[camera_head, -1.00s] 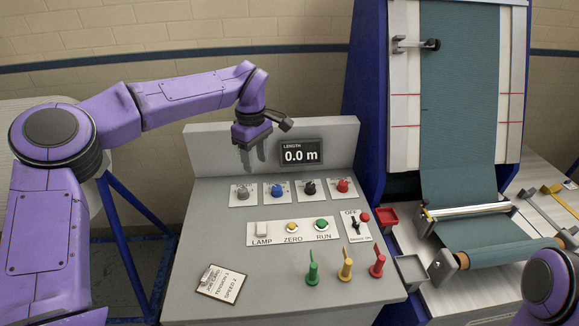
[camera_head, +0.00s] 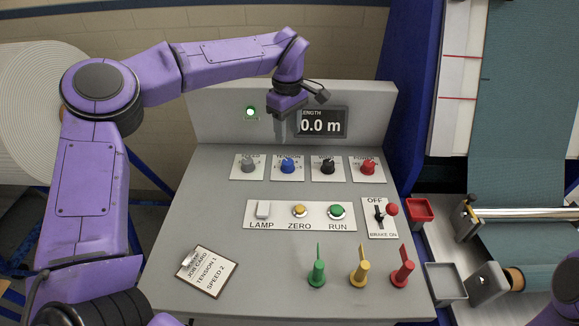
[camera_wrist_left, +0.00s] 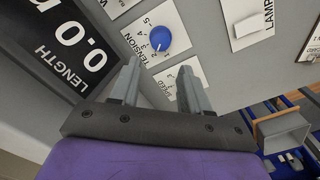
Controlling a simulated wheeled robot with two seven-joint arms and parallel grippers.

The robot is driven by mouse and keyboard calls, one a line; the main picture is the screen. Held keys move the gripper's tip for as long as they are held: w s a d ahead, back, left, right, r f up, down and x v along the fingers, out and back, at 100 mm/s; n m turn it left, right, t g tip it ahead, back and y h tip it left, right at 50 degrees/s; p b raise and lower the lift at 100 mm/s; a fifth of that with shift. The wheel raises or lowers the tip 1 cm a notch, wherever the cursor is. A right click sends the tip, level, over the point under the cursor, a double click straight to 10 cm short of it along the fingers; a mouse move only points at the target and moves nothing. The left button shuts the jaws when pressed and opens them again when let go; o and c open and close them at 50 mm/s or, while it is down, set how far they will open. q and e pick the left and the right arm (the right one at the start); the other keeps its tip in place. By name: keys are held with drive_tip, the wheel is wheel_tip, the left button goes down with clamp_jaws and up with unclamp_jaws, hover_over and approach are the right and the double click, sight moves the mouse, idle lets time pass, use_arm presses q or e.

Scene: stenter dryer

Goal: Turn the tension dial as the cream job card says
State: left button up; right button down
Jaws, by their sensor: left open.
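The cream job card (camera_head: 207,272) lies at the panel's front left and reads TENSION 1, SPEED 2. The blue tension dial (camera_head: 288,166) is second from left in the dial row; it also shows in the left wrist view (camera_wrist_left: 160,38), on a white plate with a number scale. My left gripper (camera_head: 282,128) is above and behind this dial, before the length display. In the wrist view its open, empty fingers (camera_wrist_left: 160,88) point toward the panel, apart from the dial. My right gripper is out of view.
The grey speed dial (camera_head: 248,165) stands left of the blue one, a black dial (camera_head: 328,166) and red dial (camera_head: 368,167) right. The length display (camera_head: 322,122) reads 0.0 m. Lamp, zero and run buttons and a brake switch (camera_head: 380,215) lie in front; green, yellow and red levers stand nearer.

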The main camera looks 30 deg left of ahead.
sight(288, 161)
use_arm(q)
wheel_tip(288, 161, down, 10)
drive_tip(key=shift+f+p, duration=0.25)
drive_tip(key=shift+p, duration=0.5)
drive_tip(key=c, duration=0.8)
